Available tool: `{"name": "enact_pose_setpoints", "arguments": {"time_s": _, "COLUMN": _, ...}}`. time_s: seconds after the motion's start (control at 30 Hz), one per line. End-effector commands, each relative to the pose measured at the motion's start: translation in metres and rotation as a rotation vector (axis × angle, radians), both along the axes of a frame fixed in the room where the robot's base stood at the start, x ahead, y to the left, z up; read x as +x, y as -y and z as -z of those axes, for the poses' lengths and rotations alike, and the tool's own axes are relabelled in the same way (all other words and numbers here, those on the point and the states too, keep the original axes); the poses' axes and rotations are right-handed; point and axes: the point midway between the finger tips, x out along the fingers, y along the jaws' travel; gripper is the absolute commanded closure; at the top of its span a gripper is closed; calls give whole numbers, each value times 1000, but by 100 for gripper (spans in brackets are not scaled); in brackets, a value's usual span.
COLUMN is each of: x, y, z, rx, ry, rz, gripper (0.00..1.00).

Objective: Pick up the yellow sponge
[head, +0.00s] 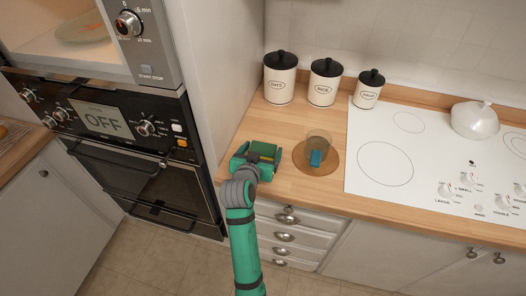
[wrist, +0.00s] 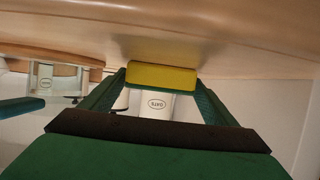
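A glass with a blue item (head: 317,150) stands on a round brown mat (head: 327,168) just right of my gripper. Canisters labelled oats (head: 280,82) and rice (head: 323,84), and a third (head: 368,92), stand behind. The white cooktop (head: 400,160) is further right.

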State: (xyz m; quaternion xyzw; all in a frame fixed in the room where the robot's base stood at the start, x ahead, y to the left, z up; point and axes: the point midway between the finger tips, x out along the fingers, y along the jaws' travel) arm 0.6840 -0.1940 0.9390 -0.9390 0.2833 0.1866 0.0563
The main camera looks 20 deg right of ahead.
Motion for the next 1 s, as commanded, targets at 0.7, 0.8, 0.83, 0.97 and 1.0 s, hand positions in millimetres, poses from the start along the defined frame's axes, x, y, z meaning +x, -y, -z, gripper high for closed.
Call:
{"name": "enact_pose_setpoints", "arguments": {"time_s": 0.7, "x": 0, "y": 1, "z": -17, "rx": 0, "ry": 2, "rz": 2, "gripper": 52}}
{"name": "enact_pose_setpoints", "arguments": {"time_s": 0.8, "x": 0, "y": 1, "z": -29, "rx": 0, "ry": 4, "rz": 2, "gripper": 52}}
{"name": "enact_pose_setpoints", "arguments": {"time_s": 0.83, "x": 0, "y": 1, "z": -32, "rx": 0, "ry": 4, "rz": 2, "gripper": 52}}
{"name": "enact_pose_setpoints", "arguments": {"time_s": 0.97, "x": -6, "y": 1, "z": -49, "rx": 1, "ry": 4, "rz": 1, "gripper": 52}}
{"name": "enact_pose_setpoints", "arguments": {"time_s": 1.0, "x": -7, "y": 1, "z": -54, "rx": -1, "ry": 3, "rz": -1, "gripper": 52}}
